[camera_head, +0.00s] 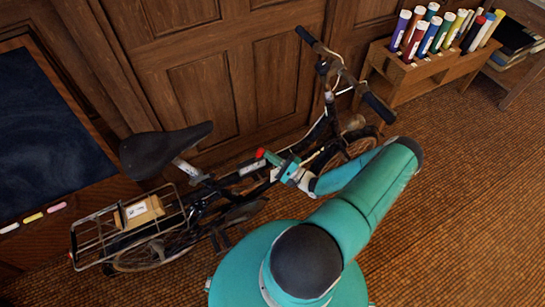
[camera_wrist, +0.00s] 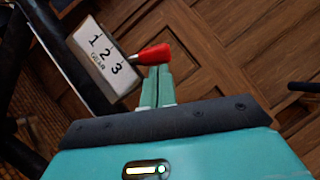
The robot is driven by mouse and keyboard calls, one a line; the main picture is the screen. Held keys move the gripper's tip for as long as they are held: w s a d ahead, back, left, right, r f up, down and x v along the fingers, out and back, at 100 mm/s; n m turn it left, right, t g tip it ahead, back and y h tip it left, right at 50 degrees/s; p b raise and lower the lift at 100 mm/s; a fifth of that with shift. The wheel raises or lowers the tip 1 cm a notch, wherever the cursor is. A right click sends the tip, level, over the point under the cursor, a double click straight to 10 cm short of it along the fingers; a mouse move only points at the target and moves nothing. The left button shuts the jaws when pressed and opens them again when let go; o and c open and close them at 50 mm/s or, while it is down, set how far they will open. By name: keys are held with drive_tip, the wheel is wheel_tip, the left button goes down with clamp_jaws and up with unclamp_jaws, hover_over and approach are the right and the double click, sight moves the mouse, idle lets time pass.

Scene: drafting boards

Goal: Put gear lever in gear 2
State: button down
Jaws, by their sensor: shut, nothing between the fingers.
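The gear lever has a red knob (camera_wrist: 155,54) and a short pale stem. It sticks out from the right edge of the white gear plate (camera_wrist: 87,47), which is marked 1, 2, 3. The stem meets that edge near the 2 and 3; I cannot tell exactly which number it points to. My gripper (camera_wrist: 158,70) is shut and empty, its fingertips right at the knob's lower side in the wrist view. I cannot tell whether they touch. In the head view the red knob (camera_head: 260,153) shows just left of my gripper (camera_head: 279,163), at the bicycle frame.
The bicycle stands before a wooden panelled door (camera_head: 235,75), with its saddle (camera_head: 165,148) and rear rack (camera_head: 85,232) to the left. A dark board (camera_head: 45,130) is at far left. A wooden rack of coloured tubes (camera_head: 410,78) stands back right. The right floor is clear.

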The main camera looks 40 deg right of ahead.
sight(259, 153)
drive_tip(key=shift+r, duration=0.1)
drive_tip(key=a+r+n+g, duration=0.2)
drive_tip(key=n, duration=0.1)
drive_tip(key=shift+w+y, duration=0.3)
drive_tip(key=shift+w+a+r+n, duration=0.1)
drive_tip(key=shift+a+n, duration=0.15)
drive_tip(key=shift+n, duration=0.35)
drive_tip(key=shift+w+a+r, duration=0.1)
drive_tip(key=shift+a+r, duration=0.1)
drive_tip(key=shift+a, duration=0.25)
